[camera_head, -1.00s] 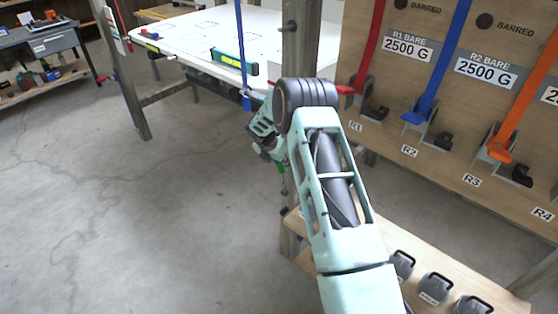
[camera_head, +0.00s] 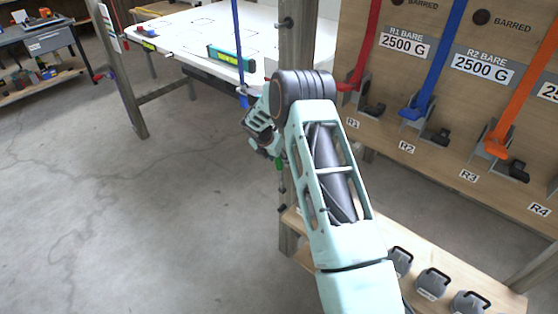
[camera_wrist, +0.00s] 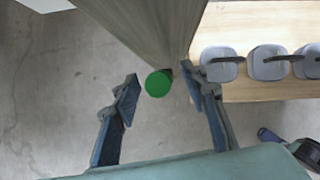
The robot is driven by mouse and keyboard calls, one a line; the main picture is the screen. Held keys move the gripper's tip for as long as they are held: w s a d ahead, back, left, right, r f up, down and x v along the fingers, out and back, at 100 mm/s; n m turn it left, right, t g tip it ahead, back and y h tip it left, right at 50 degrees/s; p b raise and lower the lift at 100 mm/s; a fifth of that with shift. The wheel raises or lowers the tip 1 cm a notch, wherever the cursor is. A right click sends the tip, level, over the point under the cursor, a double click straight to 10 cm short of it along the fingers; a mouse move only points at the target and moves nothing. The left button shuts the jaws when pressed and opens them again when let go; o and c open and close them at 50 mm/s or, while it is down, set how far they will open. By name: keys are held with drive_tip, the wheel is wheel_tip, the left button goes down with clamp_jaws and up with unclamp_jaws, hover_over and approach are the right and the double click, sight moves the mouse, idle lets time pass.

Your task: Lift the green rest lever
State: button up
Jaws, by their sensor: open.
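The green rest lever's round end (camera_wrist: 158,83) shows in the wrist view, in front of a wooden post. My gripper (camera_wrist: 160,85) is open, with one finger to the left of the green end and one to its right; I see no contact. In the head view the green piece (camera_head: 280,164) shows small beside the post, just below my wrist. My arm hides most of the gripper there, and the rest of the lever is hidden.
The wooden post (camera_head: 297,45) stands close to my gripper. Grey weights with handles (camera_head: 433,283) sit on a low wooden shelf at the right. A white table (camera_head: 200,30) stands behind; the floor at left is clear.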

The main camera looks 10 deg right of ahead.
drive_tip(key=v, duration=1.1)
